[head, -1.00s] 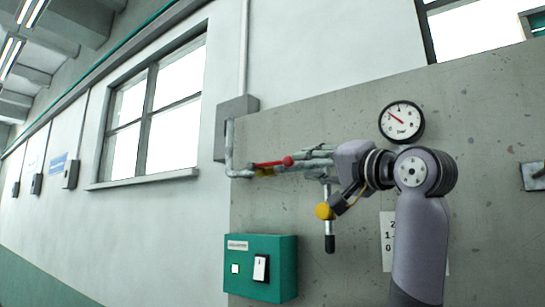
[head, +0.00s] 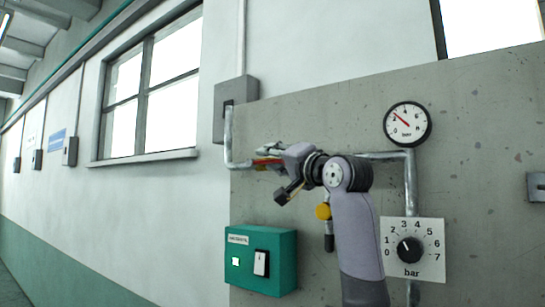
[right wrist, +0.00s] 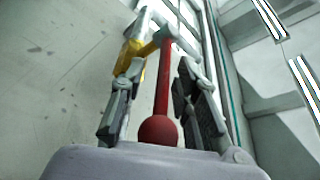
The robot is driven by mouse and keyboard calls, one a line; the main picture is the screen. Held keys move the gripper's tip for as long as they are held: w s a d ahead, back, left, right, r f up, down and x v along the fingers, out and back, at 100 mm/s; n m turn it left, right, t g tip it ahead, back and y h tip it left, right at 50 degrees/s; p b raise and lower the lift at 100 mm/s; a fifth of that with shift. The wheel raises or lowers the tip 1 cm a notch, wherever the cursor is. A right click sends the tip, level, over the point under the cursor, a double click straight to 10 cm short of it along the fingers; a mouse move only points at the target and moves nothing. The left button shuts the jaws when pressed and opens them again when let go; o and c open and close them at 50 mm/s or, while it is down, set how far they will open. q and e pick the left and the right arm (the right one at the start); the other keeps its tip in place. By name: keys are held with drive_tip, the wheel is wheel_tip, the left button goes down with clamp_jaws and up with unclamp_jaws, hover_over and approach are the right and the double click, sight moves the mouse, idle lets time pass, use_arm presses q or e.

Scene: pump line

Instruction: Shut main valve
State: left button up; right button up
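The main valve's red lever (head: 266,161) lies along the pipe on the grey panel, mostly hidden by my right gripper (head: 268,152) in the head view. In the right wrist view the lever (right wrist: 163,85) runs lengthwise between the fingers of my right gripper (right wrist: 160,68). Its red ball end (right wrist: 158,131) is close to the palm. The fingers are open, one on each side, with visible gaps to the lever. A yellow valve part (right wrist: 130,55) shows near the lever's far end. My left gripper is in no view.
Below the arm hangs a yellow knob (head: 323,211) with a black-tipped handle (head: 329,242). A green switch box (head: 261,261), a bar dial (head: 410,250) and a gauge (head: 407,124) are on the panel. Pipe (head: 410,185) runs beside my forearm.

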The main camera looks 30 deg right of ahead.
clamp_jaws()
drive_tip(key=shift+w+f, duration=0.1)
idle(0.7)
